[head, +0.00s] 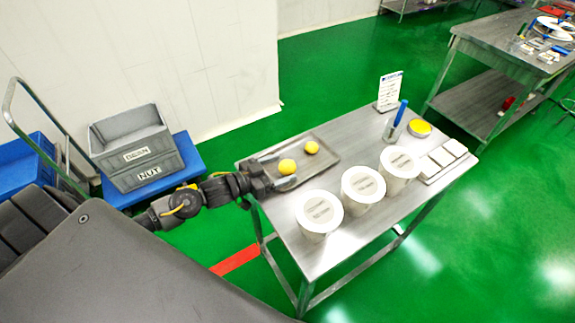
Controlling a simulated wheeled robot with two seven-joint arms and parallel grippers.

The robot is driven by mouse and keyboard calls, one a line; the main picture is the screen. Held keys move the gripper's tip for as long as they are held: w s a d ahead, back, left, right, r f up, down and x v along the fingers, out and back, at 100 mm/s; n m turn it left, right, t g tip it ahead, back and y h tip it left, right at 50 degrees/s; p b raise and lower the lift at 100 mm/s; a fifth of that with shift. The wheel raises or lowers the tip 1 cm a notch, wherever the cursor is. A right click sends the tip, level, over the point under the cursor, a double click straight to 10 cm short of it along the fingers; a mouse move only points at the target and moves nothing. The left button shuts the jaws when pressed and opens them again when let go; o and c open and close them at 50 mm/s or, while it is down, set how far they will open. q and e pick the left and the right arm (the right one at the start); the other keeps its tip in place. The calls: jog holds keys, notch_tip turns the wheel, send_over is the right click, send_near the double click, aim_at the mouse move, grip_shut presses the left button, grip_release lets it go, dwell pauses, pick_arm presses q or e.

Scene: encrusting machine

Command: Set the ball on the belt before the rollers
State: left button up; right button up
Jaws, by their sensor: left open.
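Two yellow balls lie on a grey metal tray (330,142) on the steel table. The nearer ball (287,167) is at my left gripper; the other ball (311,147) lies farther back and to the right. My left gripper (281,171) reaches in from the left over the tray's near left corner. Its fingers are open, with the nearer ball at or between the fingertips; I cannot tell whether they touch it. My right gripper, the belt and the rollers are not in view.
Three white tubs (319,214) stand along the table's (292,245) front, right of my gripper. A sign (390,92), a blue-handled tool, a yellow dish (420,127) and white blocks (440,158) are farther right. Grey crates (135,150) stand at left.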

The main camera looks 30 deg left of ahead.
pick_arm(q)
jog(key=shift+w+d+f, duration=0.15)
jog(key=shift+w+d, duration=0.25)
jog(key=shift+w, duration=0.15)
jog(key=c, duration=1.2)
jog(key=shift+o, duration=0.2)
jog(key=shift+s+a+r, duration=0.2)
jog(key=shift+s+r, duration=0.05)
jog(key=shift+r, duration=0.1)
jog(key=s+a+r, duration=0.6)
jog(key=s+r, duration=0.1)
jog(key=s, duration=0.4)
jog(key=shift+s+a+r+b, duration=0.2)
jog(key=shift+s+a+b, duration=0.1)
jog(key=shift+a+b, duration=0.15)
